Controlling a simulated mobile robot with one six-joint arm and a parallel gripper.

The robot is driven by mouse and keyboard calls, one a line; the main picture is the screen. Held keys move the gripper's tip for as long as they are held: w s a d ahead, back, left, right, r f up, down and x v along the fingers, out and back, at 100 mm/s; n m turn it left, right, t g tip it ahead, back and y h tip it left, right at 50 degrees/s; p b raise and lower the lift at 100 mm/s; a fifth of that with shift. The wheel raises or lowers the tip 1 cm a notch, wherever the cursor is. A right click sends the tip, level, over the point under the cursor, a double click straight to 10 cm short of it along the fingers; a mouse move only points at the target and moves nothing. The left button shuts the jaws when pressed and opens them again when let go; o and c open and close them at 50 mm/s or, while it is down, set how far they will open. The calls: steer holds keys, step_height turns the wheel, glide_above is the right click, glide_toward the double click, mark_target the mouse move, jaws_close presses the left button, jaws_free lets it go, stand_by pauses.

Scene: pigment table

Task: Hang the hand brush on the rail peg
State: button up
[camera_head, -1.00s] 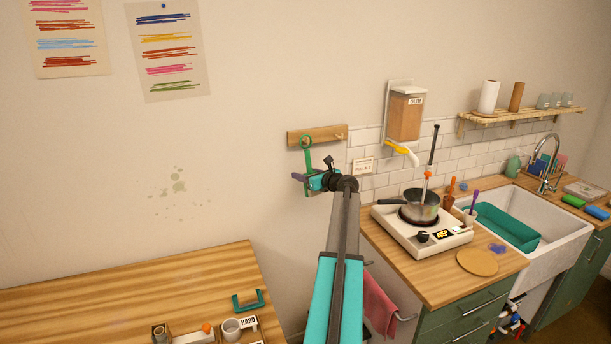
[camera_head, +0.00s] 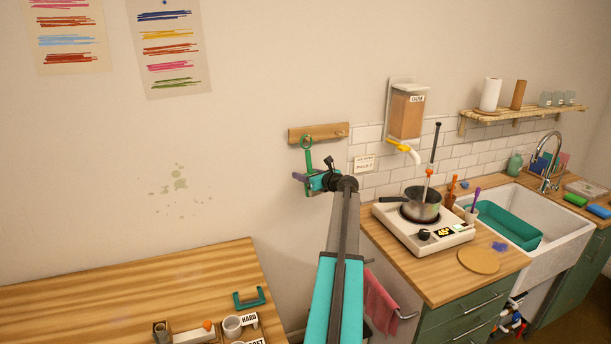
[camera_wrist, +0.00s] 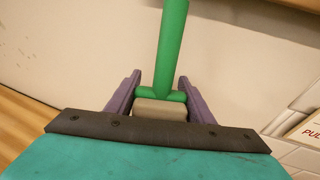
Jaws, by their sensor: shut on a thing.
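The hand brush (camera_head: 308,157) has a green handle with a ring at its top end. My gripper (camera_head: 302,180) is shut on its lower part and holds it upright, ring up, in front of the wall. In the wrist view the green handle (camera_wrist: 172,45) rises from between my purple fingers (camera_wrist: 160,98), with a pale block at its base. The wooden rail (camera_head: 318,133) is on the wall, and the ring overlaps its lower edge in the head view. One peg (camera_head: 339,133) shows near the rail's right end. I cannot tell whether the ring is around a peg.
A small sign (camera_head: 364,164) is on the wall right of my gripper. A gum dispenser (camera_head: 407,112) hangs farther right, above a hot plate (camera_head: 424,228) with a pot. A wooden table (camera_head: 130,285) is at lower left.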

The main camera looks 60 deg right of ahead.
steer(key=o, duration=1.3)
steer(key=shift+s, duration=0.1)
steer(key=b+v, duration=0.4)
steer(key=v, duration=0.9)
steer(key=shift+s+a+r, duration=0.1)
steer(key=shift+s+a, duration=0.1)
steer(key=shift+s, duration=0.05)
